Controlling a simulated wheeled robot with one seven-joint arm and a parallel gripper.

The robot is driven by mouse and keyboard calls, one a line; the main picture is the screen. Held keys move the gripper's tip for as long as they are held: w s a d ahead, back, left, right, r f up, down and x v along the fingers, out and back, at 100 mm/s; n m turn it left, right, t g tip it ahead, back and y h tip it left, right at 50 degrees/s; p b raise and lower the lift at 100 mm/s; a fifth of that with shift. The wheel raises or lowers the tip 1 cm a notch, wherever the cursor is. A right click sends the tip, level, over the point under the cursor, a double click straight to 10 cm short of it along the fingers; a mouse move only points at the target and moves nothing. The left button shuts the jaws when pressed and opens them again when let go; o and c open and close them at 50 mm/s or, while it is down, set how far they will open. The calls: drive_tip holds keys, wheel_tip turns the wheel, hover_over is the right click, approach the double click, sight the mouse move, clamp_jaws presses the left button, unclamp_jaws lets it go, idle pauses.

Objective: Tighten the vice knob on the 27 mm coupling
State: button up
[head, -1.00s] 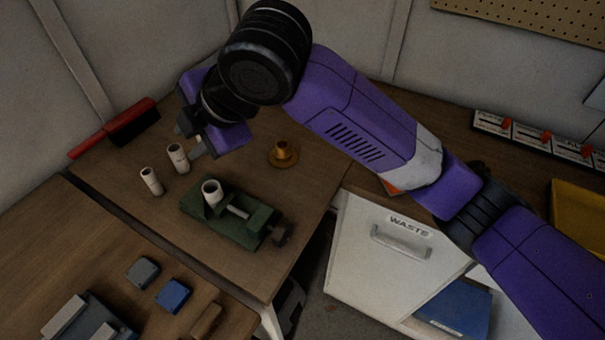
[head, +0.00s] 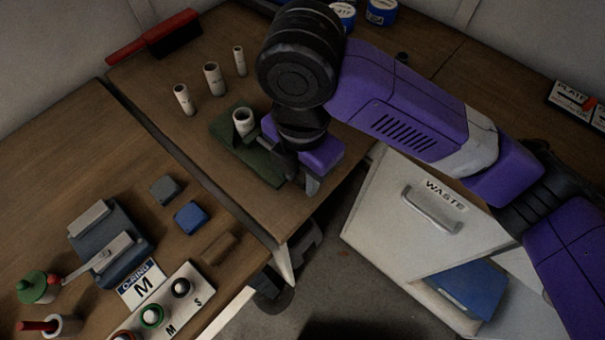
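The green vice (head: 252,161) lies on the brown bench, its right end covered by my gripper. A white coupling (head: 243,124) stands upright in the vice; no size is readable on it. The dark vice knob at the right end is hidden behind my gripper. My gripper (head: 298,178) points down at that end, fingers around or just beside the knob. One grey finger shows to the right and part of another to the left. I cannot tell whether they touch or grip the knob.
Several loose white couplings (head: 212,79) stand behind the vice, near a red-handled brush (head: 172,34). A blue block (head: 190,217), a grey block (head: 164,189) and an O-ring tray (head: 165,313) are on the left bench. The white waste bin (head: 405,205) is right of the vice.

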drive_tip(key=shift+f, duration=0.45)
clamp_jaws()
drive_tip(key=shift+r, duration=0.1)
